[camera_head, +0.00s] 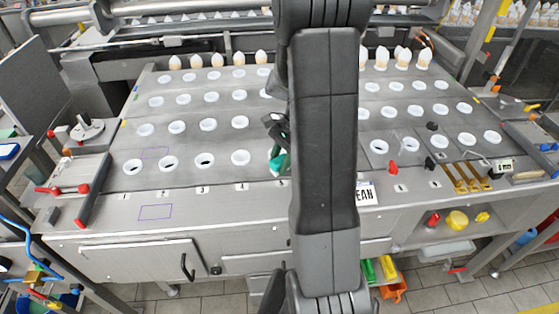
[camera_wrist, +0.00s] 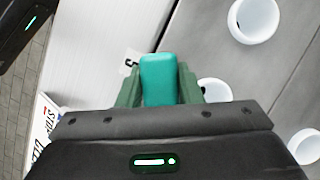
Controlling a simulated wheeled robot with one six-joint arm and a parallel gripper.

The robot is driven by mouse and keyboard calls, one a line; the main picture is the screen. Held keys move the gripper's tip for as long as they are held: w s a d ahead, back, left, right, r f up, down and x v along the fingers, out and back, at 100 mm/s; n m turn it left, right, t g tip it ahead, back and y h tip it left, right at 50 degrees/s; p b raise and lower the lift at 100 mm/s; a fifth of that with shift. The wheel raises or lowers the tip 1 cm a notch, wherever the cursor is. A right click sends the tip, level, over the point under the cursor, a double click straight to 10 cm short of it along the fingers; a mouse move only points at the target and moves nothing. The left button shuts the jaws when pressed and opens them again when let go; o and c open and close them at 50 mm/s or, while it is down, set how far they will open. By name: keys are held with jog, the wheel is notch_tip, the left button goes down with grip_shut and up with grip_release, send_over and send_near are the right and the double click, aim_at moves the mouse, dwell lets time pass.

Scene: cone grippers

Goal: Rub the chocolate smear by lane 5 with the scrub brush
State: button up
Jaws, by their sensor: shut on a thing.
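My gripper (camera_wrist: 158,82) has dark green fingers, shut on a teal block-like piece (camera_wrist: 159,72), which I take to be the scrub brush's handle. No bristles show. In the head view the teal piece (camera_head: 276,161) shows at the left edge of my arm, over the front of the steel deck near the lane labels. A partly covered white lane label (camera_wrist: 130,62) lies just left of the fingers in the wrist view. I see no chocolate smear in either view; the arm and gripper hide the deck around lane 5. Whether the brush touches the deck cannot be told.
The deck (camera_head: 220,160) has rows of white cups (camera_head: 240,157). Filled cones (camera_head: 217,59) stand at the back. A red peg (camera_head: 393,168), black knobs (camera_head: 429,163) and brass pieces (camera_head: 466,178) sit at the right.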

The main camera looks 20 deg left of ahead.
jog(key=shift+f, duration=0.5)
jog(key=shift+d, duration=0.1)
